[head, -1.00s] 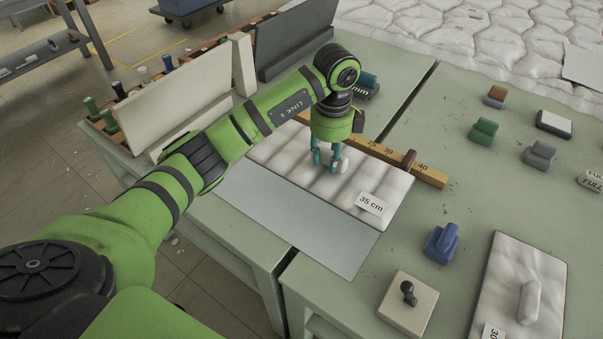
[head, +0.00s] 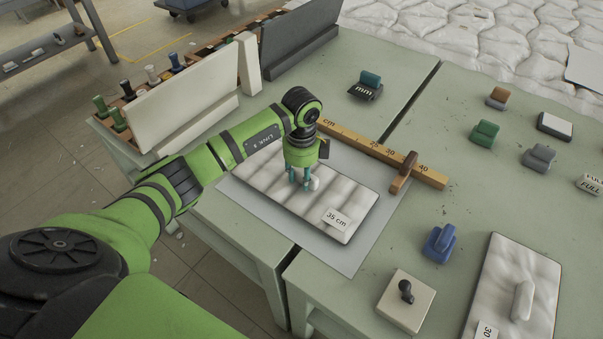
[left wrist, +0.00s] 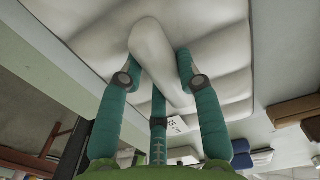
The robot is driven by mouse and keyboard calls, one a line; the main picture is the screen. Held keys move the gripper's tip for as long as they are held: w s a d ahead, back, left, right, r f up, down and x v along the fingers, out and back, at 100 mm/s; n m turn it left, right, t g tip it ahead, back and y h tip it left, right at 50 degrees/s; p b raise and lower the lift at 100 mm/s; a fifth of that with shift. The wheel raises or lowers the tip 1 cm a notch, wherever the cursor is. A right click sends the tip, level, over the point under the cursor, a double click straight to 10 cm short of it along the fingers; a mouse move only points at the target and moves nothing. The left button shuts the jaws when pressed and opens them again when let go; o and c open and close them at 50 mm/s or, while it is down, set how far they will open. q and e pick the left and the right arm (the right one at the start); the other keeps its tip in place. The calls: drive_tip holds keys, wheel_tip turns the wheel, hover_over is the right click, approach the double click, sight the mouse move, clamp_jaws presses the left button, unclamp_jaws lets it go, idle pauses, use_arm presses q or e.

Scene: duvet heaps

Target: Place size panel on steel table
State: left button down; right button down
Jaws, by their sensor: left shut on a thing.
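The white quilted size panel (head: 265,195) with a "35 cm" label lies over a smooth grey steel sheet (head: 349,255) on the pale green table. Sheet margins show along its front and right sides. I cannot tell whether the panel touches the sheet or hangs just above it. My left gripper (head: 299,184) points down at the panel and is shut on its white handle (head: 315,183). In the left wrist view the handle (left wrist: 150,45) sits between the teal fingers (left wrist: 158,78). My right gripper is not in view.
A wooden ruler (head: 350,150) with a brown slider (head: 403,173) lies just behind the panel. A second quilted panel (head: 510,290), a blue stamp (head: 439,242) and a knobbed block (head: 405,300) stand at the right. White boards (head: 185,105) stand behind my left arm.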

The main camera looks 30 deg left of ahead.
sight(302, 174)
use_arm(q)
drive_tip(key=shift+f, duration=0.1)
drive_tip(key=c, duration=0.9)
unclamp_jaws()
drive_tip(key=shift+o, duration=0.2)
drive_tip(key=shift+w+r, duration=0.1)
drive_tip(key=shift+r, duration=0.35)
wheel_tip(302, 174, up, 11)
drive_tip(key=b, duration=0.2)
drive_tip(key=shift+r, duration=0.2)
